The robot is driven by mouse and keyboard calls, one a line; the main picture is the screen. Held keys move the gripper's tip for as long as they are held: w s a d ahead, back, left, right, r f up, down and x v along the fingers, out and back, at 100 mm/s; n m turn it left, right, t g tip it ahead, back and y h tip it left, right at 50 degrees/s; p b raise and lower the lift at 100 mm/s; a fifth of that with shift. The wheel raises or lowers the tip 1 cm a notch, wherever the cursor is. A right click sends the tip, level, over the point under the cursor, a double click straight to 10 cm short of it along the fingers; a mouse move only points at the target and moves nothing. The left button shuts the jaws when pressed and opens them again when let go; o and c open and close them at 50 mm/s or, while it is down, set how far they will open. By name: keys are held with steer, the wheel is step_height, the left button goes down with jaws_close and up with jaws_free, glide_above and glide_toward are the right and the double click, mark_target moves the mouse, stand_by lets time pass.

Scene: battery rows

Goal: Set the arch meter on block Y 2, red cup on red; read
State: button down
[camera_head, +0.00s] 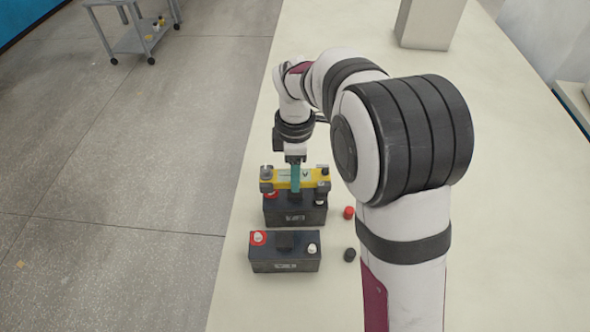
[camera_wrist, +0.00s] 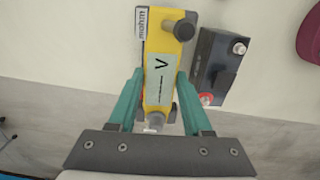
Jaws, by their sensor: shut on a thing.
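The yellow arch meter (camera_head: 311,179) spans the top of the farther dark battery block (camera_head: 295,213). In the wrist view the meter (camera_wrist: 159,93) has a grey face with a "V" and a line; I see no number. Its left end is over the block's red-ringed terminal (camera_head: 272,195) and its right end over the pale terminal (camera_head: 320,201). I cannot tell whether the cups touch, nor which cup is red. My gripper (camera_head: 296,180) is shut on the meter's middle, with its teal fingers (camera_wrist: 160,80) on both sides. The block labels are unreadable.
A second dark battery block (camera_head: 285,254) stands nearer, with a red-ringed terminal at left and a pale one at right. A red cap (camera_head: 349,212) and a black cap (camera_head: 350,255) lie right of the blocks. The table's left edge is close; a pale box (camera_head: 428,22) stands far back.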

steer(key=shift+f, duration=1.15)
steer(key=shift+c, duration=1.3)
jaws_free()
step_height(320, 180, up, 16)
steer(key=shift+f, duration=0.1)
